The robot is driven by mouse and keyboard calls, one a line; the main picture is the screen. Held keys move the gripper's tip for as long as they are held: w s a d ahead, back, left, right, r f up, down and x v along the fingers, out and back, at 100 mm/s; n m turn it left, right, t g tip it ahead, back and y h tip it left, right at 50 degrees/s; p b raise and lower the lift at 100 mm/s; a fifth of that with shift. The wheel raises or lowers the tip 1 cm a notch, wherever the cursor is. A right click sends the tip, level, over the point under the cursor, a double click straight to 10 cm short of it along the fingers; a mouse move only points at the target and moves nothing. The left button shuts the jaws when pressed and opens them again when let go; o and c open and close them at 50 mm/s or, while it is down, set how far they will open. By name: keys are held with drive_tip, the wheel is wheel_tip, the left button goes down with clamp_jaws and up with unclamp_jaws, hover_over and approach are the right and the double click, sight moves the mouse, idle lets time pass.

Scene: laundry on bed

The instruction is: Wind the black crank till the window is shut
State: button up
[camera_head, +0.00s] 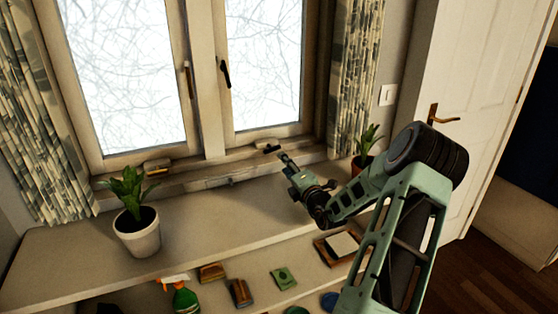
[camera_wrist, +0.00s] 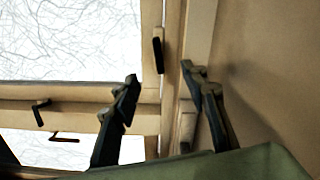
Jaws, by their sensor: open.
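The black crank (camera_head: 268,149) sits on the sill below the right sash of the window (camera_head: 262,66). In the wrist view, which is turned sideways, a black bar that looks like this crank (camera_wrist: 158,55) shows beyond and between my fingertips. My gripper (camera_head: 284,157) is just right of and in front of the crank, pointing at the sill. In the wrist view my gripper (camera_wrist: 162,78) has its two dark fingers apart with nothing between them. I see no contact with the crank. How far the right sash stands open is hard to tell.
A potted plant (camera_head: 137,225) stands left on the shelf top (camera_head: 205,215); another plant (camera_head: 368,145) stands right, close to my arm. A lighter crank (camera_head: 157,168) is under the left sash. The shelf's middle is clear.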

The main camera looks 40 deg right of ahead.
sight(273, 149)
drive_tip(key=o, duration=0.5)
drive_tip(key=n+b, duration=0.1)
drive_tip(key=f+n+b, duration=0.1)
drive_tip(key=n+b, duration=0.2)
drive_tip(key=shift+w+f, duration=0.3)
drive_tip(key=shift+f, duration=0.05)
drive_tip(key=shift+o, duration=0.5)
drive_tip(key=n+b, duration=0.4)
drive_tip(key=shift+w+d, duration=0.15)
drive_tip(key=shift+w, duration=0.05)
drive_tip(key=n+b, duration=0.2)
drive_tip(key=n, duration=0.1)
drive_tip(key=n+b, duration=0.1)
drive_tip(key=b, duration=0.1)
drive_tip(key=shift+w+r+n, duration=0.1)
drive_tip(key=shift+r+n, duration=0.15)
drive_tip(key=shift+n, duration=0.05)
drive_tip(key=r+n+b, duration=0.1)
drive_tip(key=n+b, duration=0.1)
drive_tip(key=shift+n, duration=0.3)
drive_tip(key=shift+r+n+b, duration=0.45)
drive_tip(key=shift+n+b, duration=0.05)
drive_tip(key=shift+n, duration=0.1)
drive_tip(key=b+x, duration=0.1)
drive_tip(key=x, duration=0.9)
drive_tip(key=shift+w, duration=0.3)
drive_tip(key=c, duration=1.2)
drive_tip(key=shift+r+m+p, duration=0.1)
drive_tip(key=shift+m+p, duration=0.35)
drive_tip(key=shift+m, duration=0.55)
